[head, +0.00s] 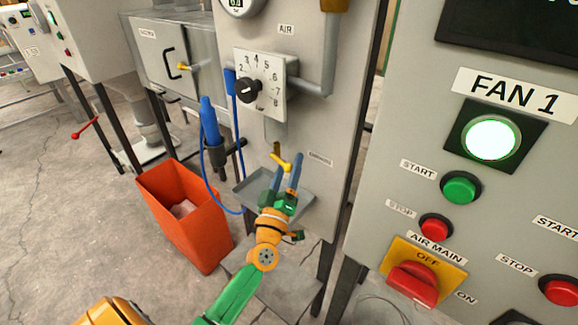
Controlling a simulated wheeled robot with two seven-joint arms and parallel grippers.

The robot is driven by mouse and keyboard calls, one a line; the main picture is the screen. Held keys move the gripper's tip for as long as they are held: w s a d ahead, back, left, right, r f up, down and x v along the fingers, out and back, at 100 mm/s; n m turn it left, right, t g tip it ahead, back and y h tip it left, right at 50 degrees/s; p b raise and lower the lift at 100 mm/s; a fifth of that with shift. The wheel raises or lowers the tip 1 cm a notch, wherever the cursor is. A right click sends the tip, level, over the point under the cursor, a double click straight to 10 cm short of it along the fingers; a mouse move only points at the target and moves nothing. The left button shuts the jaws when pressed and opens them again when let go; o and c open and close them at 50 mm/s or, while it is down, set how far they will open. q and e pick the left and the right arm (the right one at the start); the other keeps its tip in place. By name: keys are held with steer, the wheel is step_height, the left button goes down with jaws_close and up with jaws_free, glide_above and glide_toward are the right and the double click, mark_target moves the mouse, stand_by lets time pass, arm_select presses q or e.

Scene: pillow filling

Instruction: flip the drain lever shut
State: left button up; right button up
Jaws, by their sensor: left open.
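A small yellow lever (281,161) sits on a short valve pipe low on the front of the grey AIR cabinet (306,130). A small label beside it is too small to read. The lever lies at a slant, its lower right end close to the fingers. My left gripper (287,174) is open, with its two blue-grey fingers pointing up toward the lever. One finger is on each side of the lever's lower end; I cannot tell whether they touch it. My right gripper is not in view.
A grey tray (247,187) juts out under the valve. An orange bin (181,226) stands on the floor to the left. A blue nozzle (210,122) with a hose hangs beside the cabinet. The FAN 1 panel (400,160) stands close at right.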

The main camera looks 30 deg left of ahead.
arm_select(q)
steer(key=shift+s+r, duration=0.1)
steer(key=shift+s, duration=0.05)
jaws_close()
step_height(320, 180, up, 2)
steer(key=n+g+p, duration=0.1)
steer(key=n+p, duration=0.2)
steer(key=p, duration=0.3)
steer(key=shift+d+r+y, duration=0.1)
steer(key=shift+y, duration=0.2)
steer(key=shift+n+g, duration=0.3)
steer(key=shift+g, duration=0.1)
steer(key=shift+f, duration=0.2)
jaws_free()
steer(key=shift+f, duration=0.1)
